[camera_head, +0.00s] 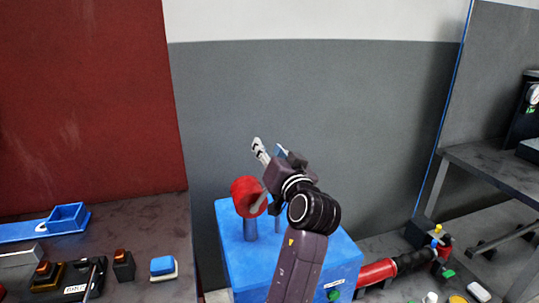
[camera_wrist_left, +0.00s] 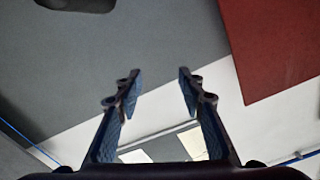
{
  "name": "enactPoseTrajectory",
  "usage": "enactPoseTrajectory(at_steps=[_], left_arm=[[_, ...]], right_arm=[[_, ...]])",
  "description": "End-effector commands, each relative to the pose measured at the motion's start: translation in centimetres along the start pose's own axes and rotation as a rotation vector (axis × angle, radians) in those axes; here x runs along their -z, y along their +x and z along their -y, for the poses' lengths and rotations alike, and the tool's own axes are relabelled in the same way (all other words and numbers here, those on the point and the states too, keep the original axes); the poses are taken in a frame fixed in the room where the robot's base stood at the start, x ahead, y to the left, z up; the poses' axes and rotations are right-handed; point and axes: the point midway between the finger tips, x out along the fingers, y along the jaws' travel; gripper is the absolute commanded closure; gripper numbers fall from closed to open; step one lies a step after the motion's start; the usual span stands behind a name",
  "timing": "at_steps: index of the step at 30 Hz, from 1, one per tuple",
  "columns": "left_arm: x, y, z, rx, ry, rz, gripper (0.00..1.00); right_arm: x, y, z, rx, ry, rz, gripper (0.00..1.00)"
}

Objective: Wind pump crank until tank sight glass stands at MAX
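A blue box-shaped unit (camera_head: 233,258), apparently the pump and tank, stands at lower centre in the head view. A red drum-shaped part (camera_head: 244,194) sits above it near a blue post, with a pale rod beside it that may be the crank. My left gripper (camera_head: 268,149) is raised above and right of the red part, apart from it, pointing up. In the left wrist view its fingers (camera_wrist_left: 158,78) are spread with nothing between them. My arm covers part of the unit's top. I cannot make out a sight glass or MAX mark. My right gripper is not in view.
A dark bench at left holds a blue tray (camera_head: 67,217), a blue-and-white block (camera_head: 163,267) and small devices. At right, a red-and-black cylinder (camera_head: 378,271) lies near several small coloured items.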

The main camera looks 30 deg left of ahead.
Motion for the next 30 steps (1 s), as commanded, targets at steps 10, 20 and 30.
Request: enactPoseTrajectory(at_steps=[10, 20, 30], left_arm=[[0.1, 2.8, 2.6, 0.054, 0.055, -0.125, 0.94], [2.2, 7.1, 8.8, 0.046, 0.320, -0.618, 1.00], [1.4, 4.4, 9.7, -0.304, 0.686, -1.047, 1.00]], right_arm=[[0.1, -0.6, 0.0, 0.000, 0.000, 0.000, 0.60], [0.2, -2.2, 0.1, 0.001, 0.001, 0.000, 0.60], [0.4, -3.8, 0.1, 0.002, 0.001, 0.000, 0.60]])
